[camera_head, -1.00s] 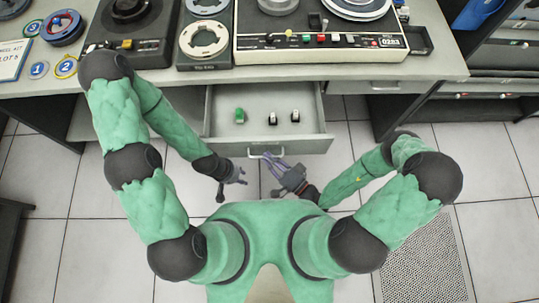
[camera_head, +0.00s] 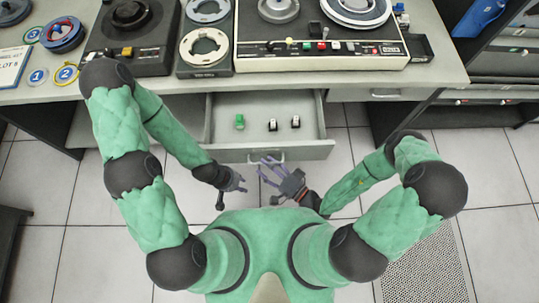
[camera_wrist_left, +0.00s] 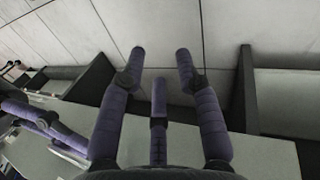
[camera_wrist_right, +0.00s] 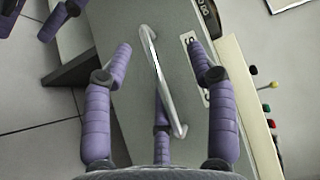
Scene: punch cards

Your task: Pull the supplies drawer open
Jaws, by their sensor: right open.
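The supplies drawer (camera_head: 225,135) stands pulled out below the desk in the head view, with a green item (camera_head: 239,121) and two small black-and-white items (camera_head: 284,123) inside. Its bar handle (camera_head: 252,156) is on the front face. My right gripper (camera_head: 268,172) is open just in front of the drawer front. In the right wrist view the handle (camera_wrist_right: 163,80) shows between its spread fingers (camera_wrist_right: 165,65), and none visibly clamps it. My left gripper (camera_head: 238,181) is to the left of it, empty, with fingers spread in the left wrist view (camera_wrist_left: 160,75).
The desk (camera_head: 440,75) carries tape machines, including a console (camera_head: 320,48) with coloured knobs. A shelf unit (camera_head: 500,75) stands at the right. Tiled floor (camera_head: 500,165) is clear beside the drawer.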

